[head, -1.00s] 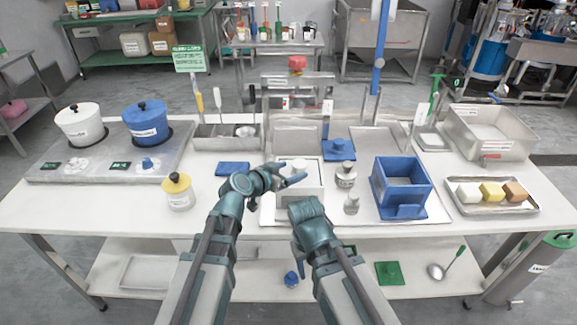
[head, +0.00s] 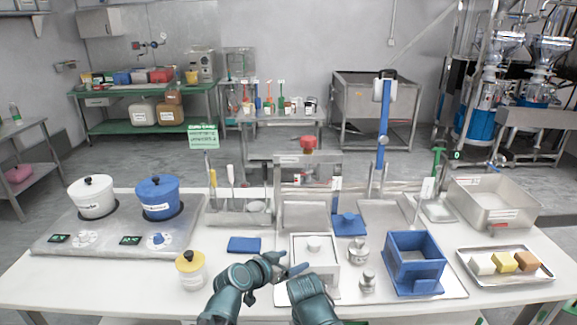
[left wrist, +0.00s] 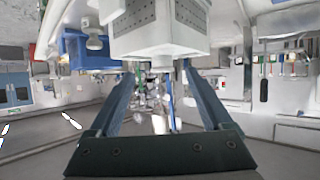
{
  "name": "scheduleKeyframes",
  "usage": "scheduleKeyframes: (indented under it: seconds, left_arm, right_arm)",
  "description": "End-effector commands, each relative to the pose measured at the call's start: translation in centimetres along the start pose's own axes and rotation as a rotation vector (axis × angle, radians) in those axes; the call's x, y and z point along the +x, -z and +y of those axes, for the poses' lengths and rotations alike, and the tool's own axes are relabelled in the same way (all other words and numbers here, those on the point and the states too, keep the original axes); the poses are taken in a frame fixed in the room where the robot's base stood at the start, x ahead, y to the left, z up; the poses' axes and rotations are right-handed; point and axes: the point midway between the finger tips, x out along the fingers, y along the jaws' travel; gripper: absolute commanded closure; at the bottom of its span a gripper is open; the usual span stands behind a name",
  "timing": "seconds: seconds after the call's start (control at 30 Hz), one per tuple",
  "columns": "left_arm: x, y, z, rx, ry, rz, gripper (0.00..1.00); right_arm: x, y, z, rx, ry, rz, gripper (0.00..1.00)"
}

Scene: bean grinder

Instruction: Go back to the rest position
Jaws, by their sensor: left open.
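My left gripper (head: 290,269) is in front of the left side of a white box with a round knob on its lid (head: 328,267) in the head view. Its two fingers are apart, with nothing between them. In the left wrist view the open fingers (left wrist: 165,95) show, with a white box with a perforated face (left wrist: 150,20) above and beyond them. My right gripper (head: 313,300) is at the bottom of the head view, in front of the same box; its fingers are hidden behind its own dark teal body.
A yellow-lidded jar (head: 192,272) stands left of my left arm. A blue open container (head: 414,262) and small metal pieces (head: 358,250) are right of the box. A blue flat piece (head: 244,245) lies behind the jar. A tray of blocks (head: 480,277) is far right.

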Motion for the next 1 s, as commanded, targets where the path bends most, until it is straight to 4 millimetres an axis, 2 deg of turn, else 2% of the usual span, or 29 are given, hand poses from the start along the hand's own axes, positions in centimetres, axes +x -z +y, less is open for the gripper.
scheduleKeyframes:
  seconds: [0.13, 0.2, 0.3, 0.5, 0.67, 1.0]
  left_arm:
    - [-1.3, -6.0, -1.1, -0.111, -0.01, -0.266, 0.17]
    - [-2.7, -9.2, -2.0, -0.185, 0.02, -0.415, 0.17]
    - [-4.9, -12.7, -3.2, -0.282, 0.086, -0.588, 0.17]
    - [-9.6, -17.5, -5.4, -0.446, 0.256, -0.843, 0.17]
    - [-13.5, -20.1, -6.9, -0.565, 0.419, -1.002, 0.17]
    - [-12.8, -17.4, 0.3, -0.386, 0.34, -1.102, 0.17]
  right_arm:
    - [0.0, 0.0, 0.0, 0.0, 0.0, 0.0, 0.5]
    - [0.0, 0.0, 0.0, 0.0, 0.0, 0.0, 0.5]
    - [0.0, 0.0, 0.0, 0.0, 0.0, 0.0, 0.5]
    - [0.0, 0.0, 0.0, 0.0, 0.0, 0.0, 0.5]
    - [0.0, 0.0, 0.0, 0.0, 0.0, 0.0, 0.5]
    - [-2.3, -0.1, 0.2, 0.0, 0.0, 0.0, 0.5]
